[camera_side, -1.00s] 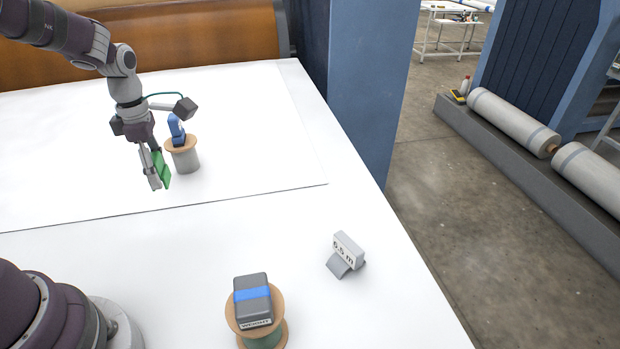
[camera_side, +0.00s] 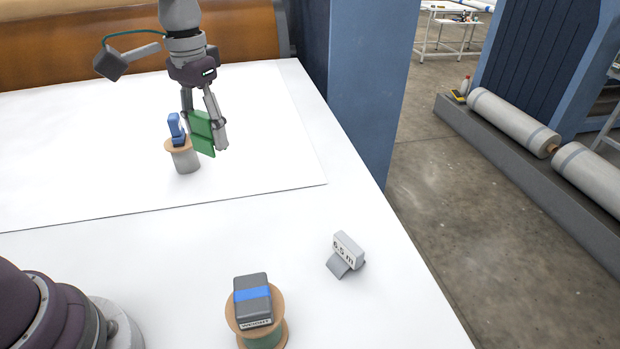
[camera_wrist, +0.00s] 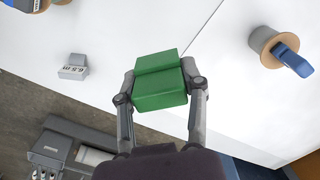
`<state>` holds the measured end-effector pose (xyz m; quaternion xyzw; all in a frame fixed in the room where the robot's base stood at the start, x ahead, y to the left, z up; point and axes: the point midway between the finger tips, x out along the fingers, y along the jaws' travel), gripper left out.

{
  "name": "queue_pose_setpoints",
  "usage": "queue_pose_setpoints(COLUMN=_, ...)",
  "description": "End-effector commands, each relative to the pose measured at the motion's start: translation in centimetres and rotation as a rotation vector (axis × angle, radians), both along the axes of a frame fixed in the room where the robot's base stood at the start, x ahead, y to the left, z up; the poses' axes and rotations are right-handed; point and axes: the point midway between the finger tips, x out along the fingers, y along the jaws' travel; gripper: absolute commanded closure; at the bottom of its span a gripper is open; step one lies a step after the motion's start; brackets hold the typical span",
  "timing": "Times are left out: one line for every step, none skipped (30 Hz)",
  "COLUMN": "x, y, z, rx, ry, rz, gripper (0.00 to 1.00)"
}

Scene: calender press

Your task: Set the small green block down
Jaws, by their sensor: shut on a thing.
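The small green block (camera_side: 201,133) is held between the fingers of my gripper (camera_side: 204,122), above the white table sheet. In the wrist view the green block (camera_wrist: 160,82) fills the space between the two fingertips of my gripper (camera_wrist: 160,90), with a step across its top. In the side view the block hangs tilted just right of the spool with the blue item. I cannot tell the exact height of the block above the sheet.
A spool (camera_side: 185,160) with a blue clamp-like item (camera_side: 177,130) stands just left of the block. A second spool (camera_side: 278,330) carries a grey block (camera_side: 252,297) with a blue band at the front. A "6.5 m" sign (camera_side: 345,252) stands at right. White sheet (camera_side: 270,150) is clear rightward.

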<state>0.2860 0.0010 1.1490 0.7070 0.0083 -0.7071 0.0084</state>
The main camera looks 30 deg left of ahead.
Motion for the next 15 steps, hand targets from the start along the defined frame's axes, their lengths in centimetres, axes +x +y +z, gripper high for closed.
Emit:
queue_pose_setpoints(x=0.0, y=-0.1, z=0.1, rx=-0.001, ry=-0.001, rz=-0.021, gripper=0.79)
queue_pose_setpoints(x=0.0, y=-0.1, z=0.1, rx=0.000, ry=-0.001, rz=-0.027, gripper=0.79)
queue_pose_setpoints(x=0.0, y=-0.1, z=0.1, rx=0.000, ry=0.000, rz=-0.030, gripper=0.79)
queue_pose_setpoints(x=0.0, y=-0.1, z=0.1, rx=0.000, ry=0.000, rz=-0.030, gripper=0.79)
queue_pose_setpoints(x=0.0, y=-0.1, z=0.1, rx=0.000, ry=0.000, rz=-0.028, gripper=0.79)
queue_pose_setpoints(x=0.0, y=0.0, z=0.0, rx=0.000, ry=0.000, rz=-0.018, gripper=0.79)
queue_pose_setpoints(x=0.0, y=0.1, z=0.0, rx=0.000, ry=0.000, rz=0.000, gripper=0.79)
queue_pose_setpoints(x=0.0, y=0.3, z=-0.1, rx=0.000, ry=0.001, rz=0.029, gripper=0.79)
queue_pose_setpoints(x=0.0, y=0.6, z=-0.3, rx=0.000, ry=0.001, rz=0.089, gripper=0.79)
queue_pose_setpoints(x=0.0, y=1.0, z=-0.5, rx=0.001, ry=0.001, rz=0.149, gripper=0.79)
queue_pose_setpoints(x=0.0, y=1.4, z=-0.7, rx=0.001, ry=0.002, rz=0.224, gripper=0.79)
queue_pose_setpoints(x=0.0, y=2.1, z=-1.1, rx=0.001, ry=0.003, rz=0.340, gripper=0.79)
queue_pose_setpoints(x=0.0, y=2.6, z=-1.4, rx=0.001, ry=0.002, rz=0.438, gripper=0.79)
queue_pose_setpoints(x=-0.1, y=3.2, z=-1.7, rx=0.002, ry=0.004, rz=0.540, gripper=0.79)
queue_pose_setpoints(x=-0.1, y=4.0, z=-2.1, rx=0.002, ry=0.002, rz=0.679, gripper=0.79)
